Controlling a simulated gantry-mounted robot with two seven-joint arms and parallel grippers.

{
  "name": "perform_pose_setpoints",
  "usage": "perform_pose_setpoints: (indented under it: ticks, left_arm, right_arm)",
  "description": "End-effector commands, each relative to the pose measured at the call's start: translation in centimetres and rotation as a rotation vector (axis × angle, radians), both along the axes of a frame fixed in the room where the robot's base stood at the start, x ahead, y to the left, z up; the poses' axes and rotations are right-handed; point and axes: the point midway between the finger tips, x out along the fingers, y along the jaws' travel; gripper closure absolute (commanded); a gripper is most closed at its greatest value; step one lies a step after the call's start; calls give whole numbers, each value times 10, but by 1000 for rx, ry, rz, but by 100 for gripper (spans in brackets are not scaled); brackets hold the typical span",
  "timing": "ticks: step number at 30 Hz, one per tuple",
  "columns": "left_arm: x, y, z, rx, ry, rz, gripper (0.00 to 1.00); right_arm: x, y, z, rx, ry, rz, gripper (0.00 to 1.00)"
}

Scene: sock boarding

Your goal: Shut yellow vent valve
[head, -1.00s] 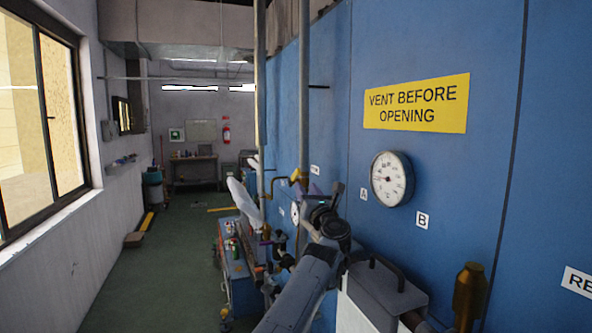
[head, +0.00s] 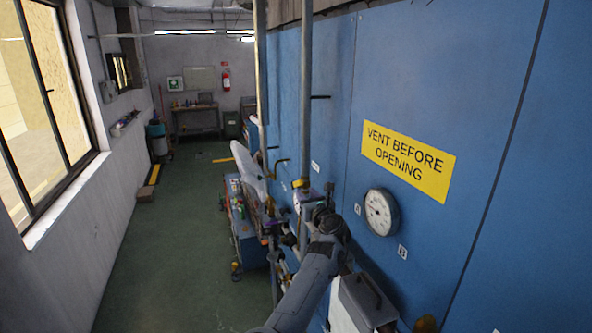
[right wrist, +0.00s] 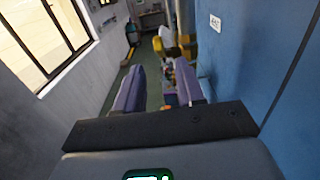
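A small yellow valve part (head: 300,183) shows on the grey vertical pipe along the blue wall in the head view. In the right wrist view yellow parts (right wrist: 186,42) show beyond the fingertips. My right gripper (right wrist: 160,85) has two purple fingers apart, with an empty gap between them. In the head view my right arm reaches forward from the bottom, and its wrist and gripper lie close to the yellow part. They partly cover the pipe there. I cannot tell whether they touch it. My left gripper is not in view.
A round gauge (head: 381,212) and a yellow "VENT BEFORE OPENING" sign (head: 408,161) are on the blue wall at right. A blue cabinet (head: 246,238) with clutter stands beyond my arm.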

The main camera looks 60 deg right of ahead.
Motion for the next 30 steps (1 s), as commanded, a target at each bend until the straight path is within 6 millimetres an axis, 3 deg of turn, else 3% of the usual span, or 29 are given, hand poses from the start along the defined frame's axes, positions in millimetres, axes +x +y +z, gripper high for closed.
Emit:
perform_pose_setpoints:
  ticks: [7, 21, 30]
  left_arm:
    - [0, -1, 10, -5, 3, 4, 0]
    - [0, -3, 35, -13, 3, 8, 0]
    - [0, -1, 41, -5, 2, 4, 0]
  right_arm:
    - [10, -10, 2, -1, 7, 1, 62]
    - [59, -51, 3, 1, 7, 1, 62]
    - [77, -67, 2, -1, 6, 0, 62]
